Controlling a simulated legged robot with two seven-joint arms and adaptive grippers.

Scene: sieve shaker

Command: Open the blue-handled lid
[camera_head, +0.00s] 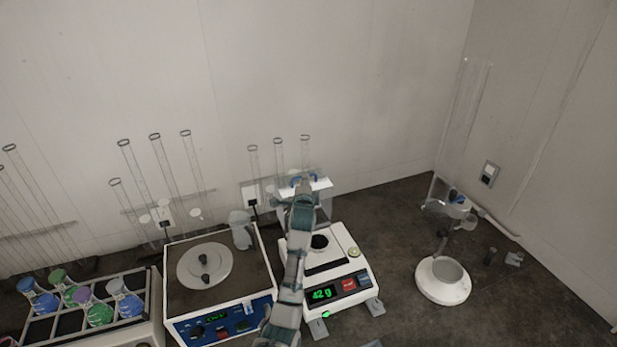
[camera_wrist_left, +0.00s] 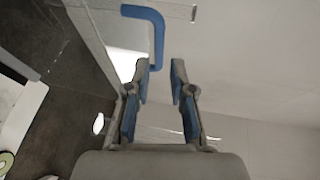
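The lid (camera_head: 319,184) is a pale, clear-looking piece at the back of the bench, behind the scale. Its blue handle (camera_head: 303,178) is partly covered by my gripper in the head view. In the left wrist view the bent blue handle (camera_wrist_left: 157,38) is just beyond the fingertips. One end lies near the left fingertip, and I see no finger closed on it. My left gripper (camera_wrist_left: 161,66) is open, with an empty gap between its blue-padded fingers. It is also at the lid in the head view (camera_head: 299,190). My right gripper is not in view.
A scale (camera_head: 355,283) reading 42 g stands under my left arm. Left of it are a blue-panelled device (camera_head: 221,304) with a round plate and a flask rack (camera_head: 150,315). A white round-based stand (camera_head: 443,291) is at the right. Tall clear tubes stand along the wall.

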